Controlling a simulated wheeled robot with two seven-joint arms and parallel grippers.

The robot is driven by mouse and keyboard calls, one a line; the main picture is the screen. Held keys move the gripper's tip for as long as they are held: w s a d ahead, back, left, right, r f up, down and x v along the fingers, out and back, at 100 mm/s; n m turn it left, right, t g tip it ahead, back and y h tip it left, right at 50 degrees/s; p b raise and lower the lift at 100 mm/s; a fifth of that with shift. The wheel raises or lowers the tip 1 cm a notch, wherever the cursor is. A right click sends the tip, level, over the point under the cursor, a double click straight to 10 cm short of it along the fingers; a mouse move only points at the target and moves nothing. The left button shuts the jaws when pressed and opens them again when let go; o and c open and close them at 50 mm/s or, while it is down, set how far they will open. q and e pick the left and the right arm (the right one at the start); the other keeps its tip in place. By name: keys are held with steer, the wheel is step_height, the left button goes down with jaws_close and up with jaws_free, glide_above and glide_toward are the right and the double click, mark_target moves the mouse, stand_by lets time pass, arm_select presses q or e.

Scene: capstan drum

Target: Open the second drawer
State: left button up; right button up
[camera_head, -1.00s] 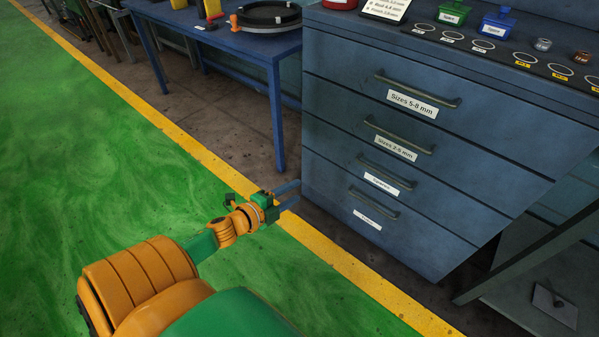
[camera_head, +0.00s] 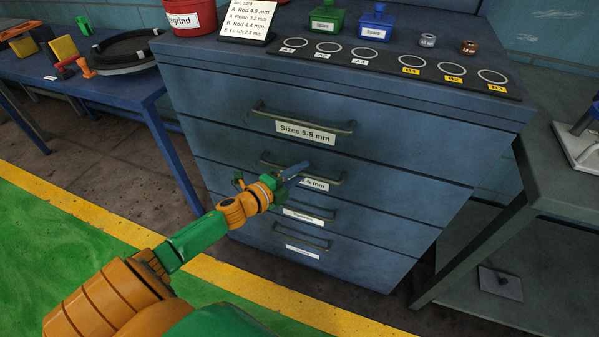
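The blue cabinet (camera_head: 400,155) has a column of drawers, all shut flush. The second drawer (camera_head: 390,192) from the top has a dark bar handle (camera_head: 328,181) and a white label, partly hidden by my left gripper (camera_head: 294,172). The gripper's blue fingers are in front of the left-middle part of that handle. They overlap in this view, so I cannot tell the gap between them or whether they touch the handle. My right gripper is not in view.
The top drawer's handle (camera_head: 300,123) is just above my gripper, and lower handles (camera_head: 302,240) are below. The cabinet top carries a red tub (camera_head: 190,16), a card, small green and blue bins and a ring board. A blue table (camera_head: 110,88) stands left, a grey bench (camera_head: 562,170) right.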

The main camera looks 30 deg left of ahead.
arm_select(q)
jaws_close()
stand_by(1.2)
